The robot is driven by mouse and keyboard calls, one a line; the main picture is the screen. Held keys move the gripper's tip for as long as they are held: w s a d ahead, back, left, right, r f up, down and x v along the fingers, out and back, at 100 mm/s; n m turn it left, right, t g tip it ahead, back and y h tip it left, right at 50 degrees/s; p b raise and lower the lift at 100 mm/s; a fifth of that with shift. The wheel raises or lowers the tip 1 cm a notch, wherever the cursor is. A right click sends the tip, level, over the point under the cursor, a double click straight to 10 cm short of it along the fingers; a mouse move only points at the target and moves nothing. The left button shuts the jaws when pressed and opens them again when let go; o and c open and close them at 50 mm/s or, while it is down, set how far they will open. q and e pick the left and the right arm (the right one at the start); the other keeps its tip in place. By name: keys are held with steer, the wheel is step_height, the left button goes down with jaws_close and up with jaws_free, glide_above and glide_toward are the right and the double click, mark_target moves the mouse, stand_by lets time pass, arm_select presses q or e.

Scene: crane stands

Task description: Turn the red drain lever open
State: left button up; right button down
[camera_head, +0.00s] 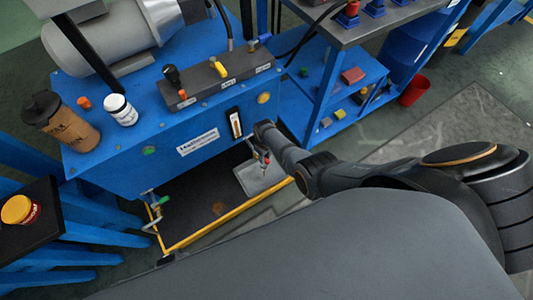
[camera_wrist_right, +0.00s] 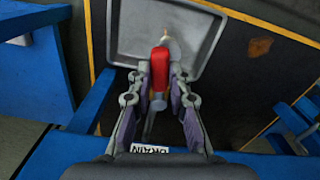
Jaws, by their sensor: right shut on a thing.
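The red drain lever (camera_wrist_right: 160,68) shows in the right wrist view between the two fingers of my right gripper (camera_wrist_right: 160,82), which is shut on it. The lever's red handle points up in that picture, over a grey tray. A white label reading DRAIN (camera_wrist_right: 152,149) is partly hidden by the gripper. In the head view my right gripper (camera_head: 263,156) is at the front of the blue unit (camera_head: 215,125), below a sight gauge (camera_head: 235,123); a small bit of red shows there. My left gripper is in neither view.
The grey metal tray (camera_head: 262,176) lies below the lever on a dark floor area with a yellow edge (camera_head: 205,232). A green-handled valve (camera_head: 163,200) sticks out at the left. A brown container (camera_head: 62,122) and a white bottle (camera_head: 120,110) stand on the unit.

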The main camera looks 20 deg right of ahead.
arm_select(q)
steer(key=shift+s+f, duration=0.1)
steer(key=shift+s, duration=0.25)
arm_select(e)
steer(key=shift+s+a+m, duration=0.1)
steer(key=shift+a+m, duration=0.45)
steer(key=shift+m, duration=0.55)
steer(key=shift+a, duration=0.1)
steer(key=c, duration=1.3)
jaws_free()
steer(key=shift+o, duration=0.4)
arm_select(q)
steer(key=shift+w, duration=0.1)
arm_select(e)
steer(key=shift+r, duration=0.1)
step_height(320, 180, up, 12)
